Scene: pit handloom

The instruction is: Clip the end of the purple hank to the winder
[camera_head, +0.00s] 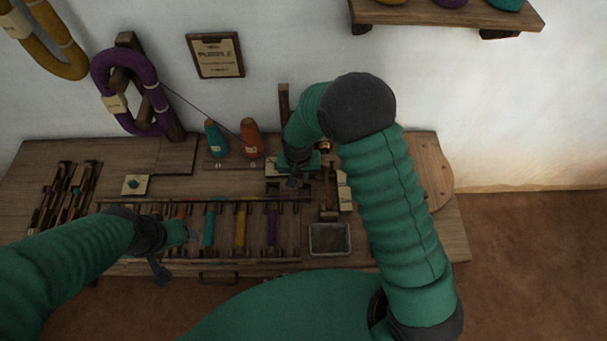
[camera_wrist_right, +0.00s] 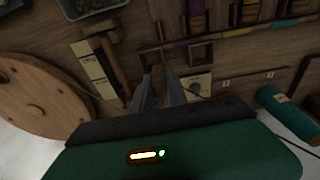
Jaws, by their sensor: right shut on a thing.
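The purple hank (camera_head: 153,92) hangs on a wooden holder at the back left of the bench. A thin dark thread (camera_head: 195,107) runs from it down to the right, passing behind the cones. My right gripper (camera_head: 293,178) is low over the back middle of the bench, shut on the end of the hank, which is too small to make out. Its fingers (camera_wrist_right: 160,88) also show in the right wrist view.
A teal cone (camera_head: 215,138) and an orange cone (camera_head: 251,138) stand left of my right gripper. A tray of coloured bobbins (camera_head: 240,227) lies in front, with a grey metal tin (camera_head: 330,238) beside it. Wooden tools (camera_head: 65,195) lie at the left.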

